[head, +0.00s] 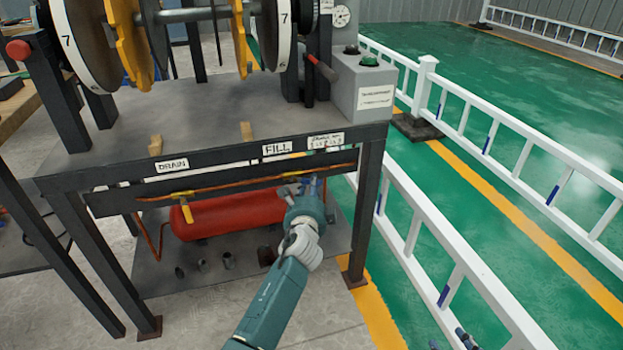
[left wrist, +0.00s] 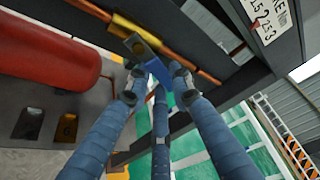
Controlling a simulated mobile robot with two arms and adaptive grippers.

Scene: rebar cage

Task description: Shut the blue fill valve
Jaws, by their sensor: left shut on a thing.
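My left gripper (head: 307,188) reaches under the front beam of the grey bench, below the FILL label (head: 277,149). In the left wrist view its blue fingers (left wrist: 158,82) are shut around the blue handle of the fill valve (left wrist: 158,71). The handle juts from a brass body on the copper pipe (left wrist: 188,66) and is partly hidden by the fingers. In the head view the gripper mostly covers this valve. Dark fingertips at the bottom right edge look like my right gripper (head: 455,339); its jaws are too cut off to judge.
The drain valve with a yellow handle (head: 186,212) is on the same pipe at left, under the DRAIN label (head: 173,165). A red tank (head: 225,214) lies behind on the lower shelf. A white railing (head: 440,250) runs close at right. Bench legs flank the shelf.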

